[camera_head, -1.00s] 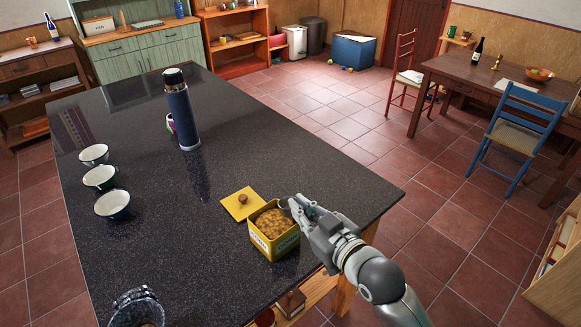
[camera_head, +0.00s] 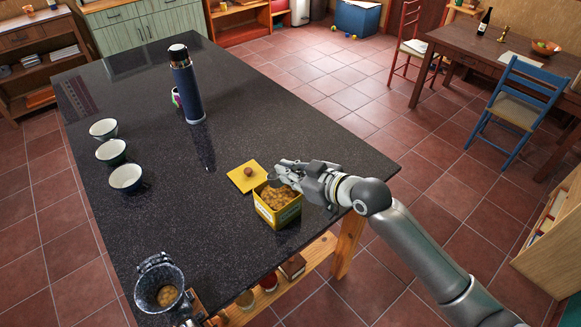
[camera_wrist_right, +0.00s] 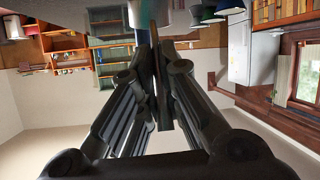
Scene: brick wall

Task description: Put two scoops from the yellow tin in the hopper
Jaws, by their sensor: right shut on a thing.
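The open yellow tin (camera_head: 265,217), full of brown grounds or granules, stands near the right edge of the dark counter. Its yellow lid (camera_head: 240,182) with a round knob lies just behind it. My right gripper (camera_head: 282,171) is at the tin's far rim, shut on a thin handle (camera_wrist_right: 154,38) that shows between its fingers in the wrist view. I take this for the scoop; its bowl is mostly hidden at the tin's mouth, and I cannot tell its load. The grey speckled hopper (camera_head: 150,300) at bottom left has some brown grounds inside. My left gripper is not in view.
Three cups (camera_head: 112,152) stand in a row on the left of the counter. A blue flask (camera_head: 187,90) stands farther back, with a mug (camera_head: 176,97) partly behind it. The counter between tin and hopper is clear. Jars (camera_head: 268,282) sit on a shelf below.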

